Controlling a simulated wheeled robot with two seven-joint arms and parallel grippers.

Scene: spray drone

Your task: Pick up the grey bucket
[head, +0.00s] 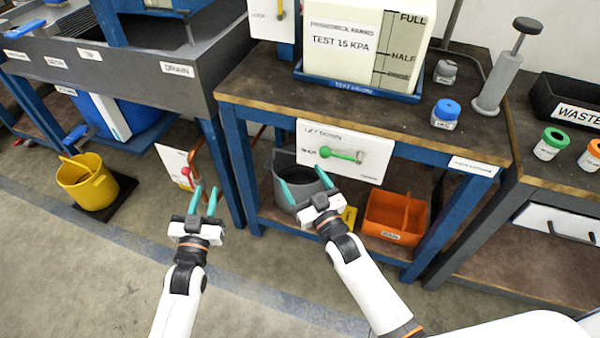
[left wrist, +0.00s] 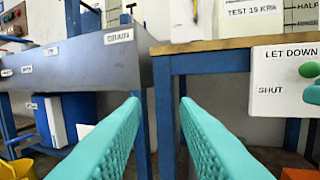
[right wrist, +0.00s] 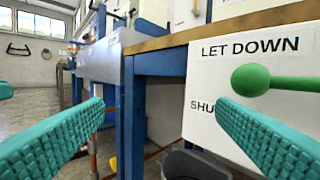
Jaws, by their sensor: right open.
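The grey bucket (head: 281,164) stands on the lower shelf of the blue-framed bench, under the white let-down panel. My right gripper (head: 305,183) is in front of it in the head view and hides part of it. Its teal fingers are spread with nothing between them. The bucket's dark rim (right wrist: 195,164) shows low in the right wrist view, below and beyond the fingers. The bucket's handle cannot be made out.
An orange bucket (head: 395,217) stands right of the grey one on the shelf. The let-down panel (head: 345,150) with its green lever (right wrist: 275,80) hangs above. A yellow bucket (head: 88,182) stands at the left. The bench top (head: 270,92) overhangs the shelf. The floor in front is clear.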

